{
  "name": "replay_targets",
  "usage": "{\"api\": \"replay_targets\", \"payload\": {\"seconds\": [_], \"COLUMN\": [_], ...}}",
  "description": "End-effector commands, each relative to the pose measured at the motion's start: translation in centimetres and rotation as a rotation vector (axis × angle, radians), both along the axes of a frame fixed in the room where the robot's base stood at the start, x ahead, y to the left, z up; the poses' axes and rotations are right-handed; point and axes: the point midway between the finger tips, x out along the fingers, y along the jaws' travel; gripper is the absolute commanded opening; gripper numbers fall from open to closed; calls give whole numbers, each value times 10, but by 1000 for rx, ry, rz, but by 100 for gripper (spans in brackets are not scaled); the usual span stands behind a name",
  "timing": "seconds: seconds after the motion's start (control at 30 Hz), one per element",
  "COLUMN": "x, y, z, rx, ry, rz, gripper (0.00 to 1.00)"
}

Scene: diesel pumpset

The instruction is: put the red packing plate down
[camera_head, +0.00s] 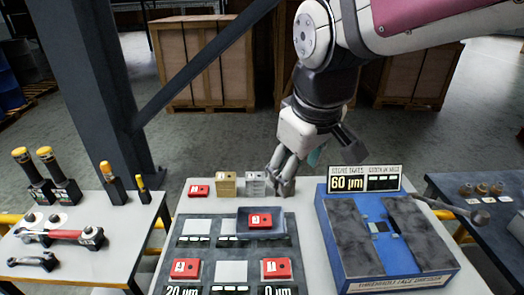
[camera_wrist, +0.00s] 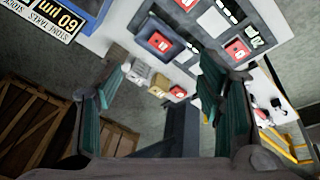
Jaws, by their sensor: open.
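Several small red plates are in view, and I cannot tell which one the task means. Two more, a left red plate (camera_head: 185,268) and a right red plate (camera_head: 276,267), lie in the panel's front row. Another red plate (camera_head: 199,190) lies on the table behind the panel. My gripper (camera_head: 280,190) is open, with nothing visible between its fingers, close to the silver block at the table's back. Its fingers also frame the wrist view (camera_wrist: 165,72).
A gold block (camera_head: 226,184) and a silver block (camera_head: 255,183) stand beside the back red plate. A blue fixture (camera_head: 345,245) with a 60 µm sign (camera_head: 347,182) stands at right. Tools lie on the left table (camera_head: 85,265). A slanted steel column (camera_head: 85,80) rises behind.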

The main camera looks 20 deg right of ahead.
Motion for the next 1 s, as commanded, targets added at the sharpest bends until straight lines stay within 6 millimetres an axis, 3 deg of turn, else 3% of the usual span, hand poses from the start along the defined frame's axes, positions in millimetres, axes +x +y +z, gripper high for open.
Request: {"api": "replay_targets", "payload": {"seconds": [0.13,0.33,0.5,1.0], "x": [-44,-79,-87,-87], "y": [1,3,4,4], "z": [12,13,12,12], "rx": [79,166,191,191], "ry": [-79,-138,-150,-150], "rz": [-154,-289,-325,-325], "gripper": [61,61,61,61]}}
